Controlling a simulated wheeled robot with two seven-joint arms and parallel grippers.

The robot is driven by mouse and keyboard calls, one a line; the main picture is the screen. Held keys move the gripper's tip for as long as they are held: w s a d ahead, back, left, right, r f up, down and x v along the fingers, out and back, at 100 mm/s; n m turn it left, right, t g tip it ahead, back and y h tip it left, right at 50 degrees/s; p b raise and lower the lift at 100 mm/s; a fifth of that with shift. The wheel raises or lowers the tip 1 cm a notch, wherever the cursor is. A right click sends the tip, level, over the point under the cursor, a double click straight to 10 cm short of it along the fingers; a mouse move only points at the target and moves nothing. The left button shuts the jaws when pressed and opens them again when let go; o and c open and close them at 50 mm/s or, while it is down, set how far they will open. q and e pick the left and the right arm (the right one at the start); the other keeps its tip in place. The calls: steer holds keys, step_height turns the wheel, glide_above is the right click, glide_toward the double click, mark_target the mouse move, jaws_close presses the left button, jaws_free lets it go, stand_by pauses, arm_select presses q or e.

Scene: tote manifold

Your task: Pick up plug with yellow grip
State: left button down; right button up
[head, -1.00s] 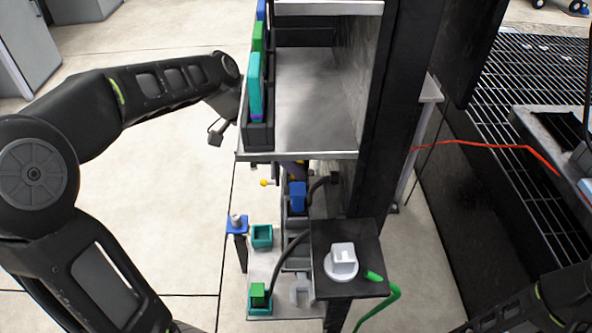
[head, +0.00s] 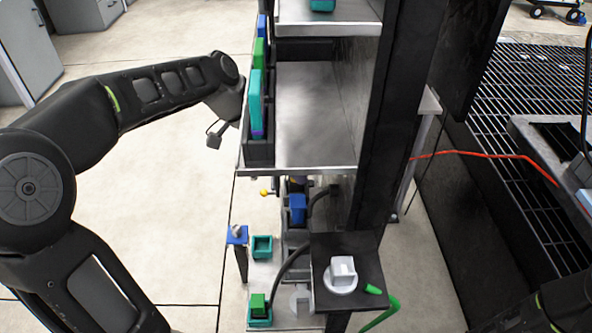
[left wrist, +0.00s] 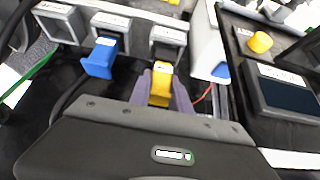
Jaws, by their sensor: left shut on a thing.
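The plug with yellow grip (left wrist: 160,84) is in the left wrist view, at the front of a grey socket (left wrist: 169,44). My left gripper (left wrist: 161,92) is shut on it, with a purplish finger on each side. I cannot tell whether the plug is fully seated in the socket. In the head view, the shelf hides most of my left gripper and the yellow grip. A blue plug (left wrist: 100,58) sits in the socket to the left; it also shows in the head view (head: 297,208). My right gripper is out of view.
A shelf (head: 300,120) with a rack of coloured pieces stands over the sockets. A black ledge with a white knob (head: 341,272) and a green cable (head: 383,315) is at the front. A yellow button (left wrist: 259,42) and dark screen (left wrist: 288,92) lie right of the plug.

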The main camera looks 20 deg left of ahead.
arm_select(q)
steer(key=shift+s+a+r, duration=0.1)
steer(key=shift+a, duration=0.05)
steer(key=shift+s+a+f+t+h+b, duration=0.15)
steer(key=shift+a+t+h+b, duration=0.15)
steer(key=shift+h, duration=0.25)
steer(key=shift+s+a+f+t+h+b, duration=0.1)
steer(key=shift+a+t+h+b, duration=0.2)
steer(key=shift+h, duration=0.25)
steer(key=shift+a+r+h, duration=0.2)
steer(key=shift+h, duration=0.3)
step_height(320, 180, up, 6)
steer(key=a+p, duration=0.1)
steer(key=p, duration=0.1)
steer(key=s+a+y+p, duration=0.1)
steer(key=s+a+p, duration=0.2)
steer(key=a, duration=0.3)
steer(key=s+a+r+y+p, duration=0.1)
steer(key=s+a+p, duration=0.2)
steer(key=a+p, duration=0.2)
steer(key=s+a+g+y+p, duration=0.1)
steer(key=s+a+p, duration=0.3)
steer(key=a, duration=0.4)
steer(key=shift+a+r+p, duration=0.15)
steer(key=shift+r+p, duration=0.2)
